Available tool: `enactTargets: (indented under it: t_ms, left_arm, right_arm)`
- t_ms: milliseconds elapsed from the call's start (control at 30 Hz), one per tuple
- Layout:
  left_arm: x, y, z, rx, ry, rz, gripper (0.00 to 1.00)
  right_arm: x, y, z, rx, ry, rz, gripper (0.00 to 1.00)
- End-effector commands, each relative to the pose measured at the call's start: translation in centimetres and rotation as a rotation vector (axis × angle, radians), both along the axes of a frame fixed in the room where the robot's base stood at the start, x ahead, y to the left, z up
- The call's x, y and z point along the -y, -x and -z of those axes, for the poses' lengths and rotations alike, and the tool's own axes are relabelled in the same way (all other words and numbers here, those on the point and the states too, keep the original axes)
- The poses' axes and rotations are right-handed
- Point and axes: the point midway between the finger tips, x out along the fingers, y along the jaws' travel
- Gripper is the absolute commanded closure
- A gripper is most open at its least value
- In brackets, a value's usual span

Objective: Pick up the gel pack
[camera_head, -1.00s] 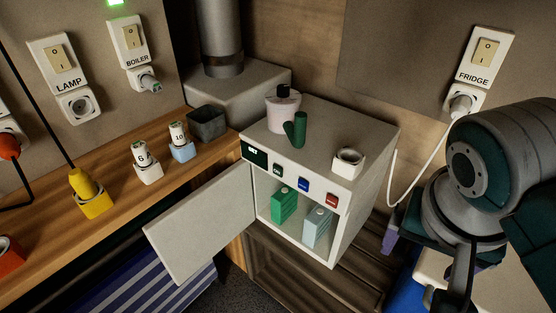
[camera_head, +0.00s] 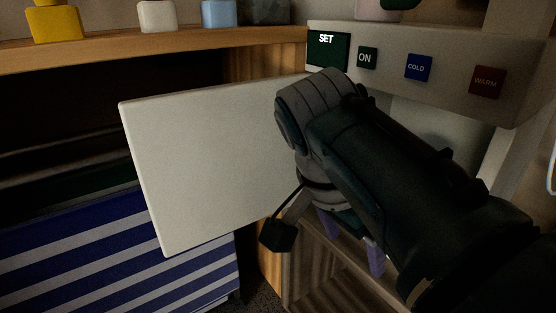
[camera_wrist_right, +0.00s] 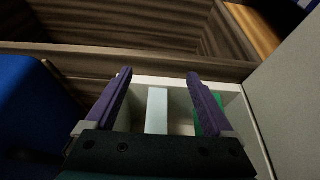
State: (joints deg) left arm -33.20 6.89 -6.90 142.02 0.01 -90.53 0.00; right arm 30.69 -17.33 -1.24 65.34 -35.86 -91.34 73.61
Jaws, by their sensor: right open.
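The pale blue pack (camera_wrist_right: 157,108) stands in the open white fridge box (camera_wrist_right: 233,88). In the right wrist view it appears between the two purple fingers of my right gripper (camera_wrist_right: 158,75), which are apart and empty. A green pack (camera_wrist_right: 207,112) is partly hidden by the finger on the picture's right. I cannot tell from the view which pack is the gel pack. In the head view my right gripper (camera_head: 350,248) hangs in front of the fridge opening, and my arm hides both packs. My left gripper is not in view.
The fridge door (camera_head: 205,165) stands open to the left, close to my right wrist. The button panel (camera_head: 440,72) is above the opening. A wooden shelf (camera_head: 130,42) and a blue-striped object (camera_head: 120,245) lie left. A blue object (camera_wrist_right: 30,105) shows at the wrist view's left.

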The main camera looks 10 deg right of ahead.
Motion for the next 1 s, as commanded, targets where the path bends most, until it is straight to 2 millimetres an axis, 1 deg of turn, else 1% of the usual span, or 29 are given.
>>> enactTargets:
  t_ms: [33, 133, 233, 400, 500, 667, 767, 867, 900, 933, 1000]
  left_arm:
    - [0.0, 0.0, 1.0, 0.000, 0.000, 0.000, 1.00]
    - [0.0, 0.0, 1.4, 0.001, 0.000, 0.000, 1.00]
    - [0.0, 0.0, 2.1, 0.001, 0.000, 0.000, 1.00]
    - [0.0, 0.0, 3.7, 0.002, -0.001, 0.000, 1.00]
    - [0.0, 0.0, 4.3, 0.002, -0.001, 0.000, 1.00]
    - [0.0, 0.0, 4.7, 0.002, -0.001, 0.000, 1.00]
    - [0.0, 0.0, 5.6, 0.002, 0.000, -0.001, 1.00]
    - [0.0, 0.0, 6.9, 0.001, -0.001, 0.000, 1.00]
    - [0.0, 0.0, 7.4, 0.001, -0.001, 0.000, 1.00]
    - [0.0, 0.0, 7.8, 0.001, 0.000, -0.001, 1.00]
    - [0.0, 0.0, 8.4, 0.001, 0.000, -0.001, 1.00]
  right_arm:
    - [-0.1, -0.2, 0.8, 0.003, 0.002, 0.006, 0.12]
    - [0.6, -0.5, 0.9, 0.005, 0.004, 0.013, 0.12]
    - [2.3, -1.2, 0.9, 0.007, 0.006, 0.016, 0.12]
    - [5.5, -2.6, 1.0, 0.007, 0.006, 0.013, 0.12]
    - [6.9, -3.1, 0.9, 0.006, 0.004, 0.012, 0.12]
    - [7.9, -3.5, 0.7, 0.004, 0.004, 0.011, 0.12]
    - [9.0, -4.0, 0.9, 0.005, 0.003, 0.011, 0.12]
    - [10.9, -4.7, 1.1, 0.006, 0.005, 0.014, 0.12]
    - [11.4, -4.9, 1.2, 0.006, 0.003, 0.012, 0.12]
    - [11.4, -4.9, 2.0, 0.002, 0.003, 0.009, 0.12]
    - [11.7, -5.1, 2.9, 0.003, 0.003, 0.009, 0.12]
